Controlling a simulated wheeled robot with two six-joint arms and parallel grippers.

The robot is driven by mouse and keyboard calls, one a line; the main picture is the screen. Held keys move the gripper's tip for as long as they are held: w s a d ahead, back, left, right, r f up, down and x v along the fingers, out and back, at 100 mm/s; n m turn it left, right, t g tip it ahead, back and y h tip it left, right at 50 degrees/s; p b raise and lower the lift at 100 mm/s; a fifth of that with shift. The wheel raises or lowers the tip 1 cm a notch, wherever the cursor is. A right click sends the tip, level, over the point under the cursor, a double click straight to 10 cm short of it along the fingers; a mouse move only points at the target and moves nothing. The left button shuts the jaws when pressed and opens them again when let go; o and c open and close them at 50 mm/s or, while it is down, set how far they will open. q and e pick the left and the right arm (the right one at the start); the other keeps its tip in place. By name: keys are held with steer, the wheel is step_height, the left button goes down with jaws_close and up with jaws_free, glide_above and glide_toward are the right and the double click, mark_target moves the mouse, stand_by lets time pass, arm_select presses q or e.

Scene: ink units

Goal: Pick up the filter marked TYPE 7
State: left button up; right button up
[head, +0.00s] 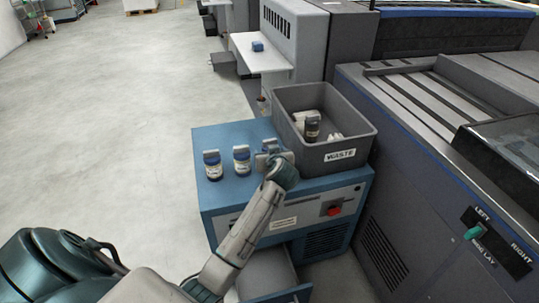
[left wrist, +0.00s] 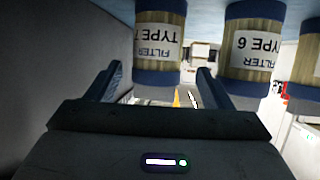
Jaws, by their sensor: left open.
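The filter marked TYPE 7 (left wrist: 158,45) shows upside down in the left wrist view, a cylinder with a pale label and blue and tan bands. My left gripper (left wrist: 160,70) is open, with one finger at each side of the picture of this filter; nothing shows as gripped. Beside it is the filter marked TYPE 6 (left wrist: 252,45). In the head view my left gripper (head: 271,160) is at the right end of the row on the blue cabinet and partly hides the filter there. Labels are too small to read in that view. My right gripper is not in view.
The blue cabinet (head: 209,133) also carries two filters left of the gripper, the leftmost (head: 212,165) and a middle one (head: 241,158). A grey WASTE bin (head: 350,143) with used items stands close right. An open drawer (head: 268,276) juts out below.

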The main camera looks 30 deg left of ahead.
arm_select(q)
steer(key=x, duration=0.5)
steer(key=shift+w+f+b, duration=0.2)
steer(key=shift+f+b, duration=0.1)
steer(key=shift+f, duration=0.25)
steer(key=shift+d, duration=0.1)
steer(key=shift+c, duration=0.4)
steer(key=c, duration=1)
